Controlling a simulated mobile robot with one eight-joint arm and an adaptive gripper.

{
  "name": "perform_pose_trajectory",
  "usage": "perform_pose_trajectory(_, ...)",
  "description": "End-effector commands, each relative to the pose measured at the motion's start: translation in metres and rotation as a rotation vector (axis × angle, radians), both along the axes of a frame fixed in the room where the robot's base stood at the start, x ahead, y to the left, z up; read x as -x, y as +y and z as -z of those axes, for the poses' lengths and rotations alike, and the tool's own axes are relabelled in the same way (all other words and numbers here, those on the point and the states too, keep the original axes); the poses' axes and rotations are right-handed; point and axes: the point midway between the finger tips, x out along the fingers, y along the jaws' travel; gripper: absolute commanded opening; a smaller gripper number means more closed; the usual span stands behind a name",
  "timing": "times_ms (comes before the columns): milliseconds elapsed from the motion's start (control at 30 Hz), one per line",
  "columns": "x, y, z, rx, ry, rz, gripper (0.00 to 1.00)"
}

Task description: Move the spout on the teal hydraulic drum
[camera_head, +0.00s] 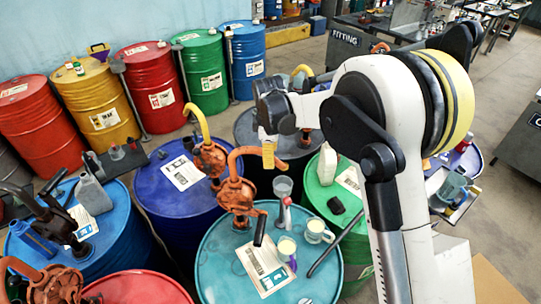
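The teal drum (222,262) stands at the bottom middle. A rusty orange hand pump (237,196) rises from its top, with a curved orange spout (236,158) arching up and to the right. My gripper (268,155) points down at the spout's outer end, with a yellow part showing at its tip. It overlaps the spout in this view; I cannot tell whether it touches it. The fingers are small and partly hidden, so their opening is unclear.
On the teal drum lie a paper sheet (265,268), two cups (316,231) and a small spray bottle (284,213). A blue drum (165,212) with a yellow-spouted pump (210,155) stands behind left. A green drum (318,195) is close on the right.

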Motion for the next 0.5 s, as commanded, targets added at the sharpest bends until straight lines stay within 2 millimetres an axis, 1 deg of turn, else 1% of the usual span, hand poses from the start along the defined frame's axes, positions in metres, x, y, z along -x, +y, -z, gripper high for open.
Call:
perform_pose_trajectory(133, -0.0013, -0.0002, 0.0101, 0.0, 0.0, 0.0, 0.49)
perform_pose_trajectory(400, -0.0014, -0.0002, 0.012, 0.0, 0.0, 0.0, 0.49)
perform_pose_trajectory(433, -0.0014, -0.0002, 0.0119, 0.0, 0.0, 0.0, 0.44)
perform_pose_trajectory(467, -0.0014, -0.0002, 0.0119, 0.0, 0.0, 0.0, 0.35)
perform_pose_trajectory(500, -0.0014, -0.0002, 0.0118, 0.0, 0.0, 0.0, 0.23)
